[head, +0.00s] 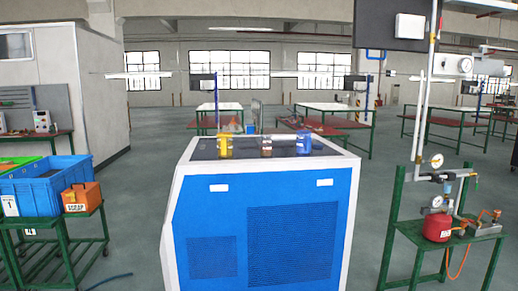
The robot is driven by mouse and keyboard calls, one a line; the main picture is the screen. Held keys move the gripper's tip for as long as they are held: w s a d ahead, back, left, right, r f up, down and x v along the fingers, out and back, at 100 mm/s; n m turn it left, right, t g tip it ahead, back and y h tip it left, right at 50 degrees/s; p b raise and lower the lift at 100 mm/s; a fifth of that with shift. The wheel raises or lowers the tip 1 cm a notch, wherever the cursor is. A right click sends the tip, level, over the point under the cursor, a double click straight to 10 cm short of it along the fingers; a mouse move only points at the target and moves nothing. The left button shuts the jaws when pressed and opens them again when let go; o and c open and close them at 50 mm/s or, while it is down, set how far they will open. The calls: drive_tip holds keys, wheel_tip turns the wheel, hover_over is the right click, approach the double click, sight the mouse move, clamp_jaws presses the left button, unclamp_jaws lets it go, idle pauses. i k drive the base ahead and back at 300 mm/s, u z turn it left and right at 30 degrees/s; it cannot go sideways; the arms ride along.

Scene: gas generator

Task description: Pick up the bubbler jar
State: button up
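Small jar-like items stand on the dark top of the blue and white gas generator (258,215) in the head view. A yellow item (225,146) is at the left, a small brown and white item (266,147) is in the middle, and a blue item (303,143) is at the right. They are small in the picture, and I cannot tell for sure which one is the bubbler jar. All appear upright and apart from each other. My gripper is not in view.
At left, a green cart (60,220) carries blue bins (45,185) and an orange box (82,197). At right, a green stand (410,228) holds gauges, pipes and a red canister (437,227). Open floor (135,190) lies on both sides of the generator. Workbenches stand behind.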

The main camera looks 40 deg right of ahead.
sight(267, 141)
drive_tip(key=z, duration=0.15)
drive_tip(key=i, duration=0.9)
drive_tip(key=u, duration=0.05)
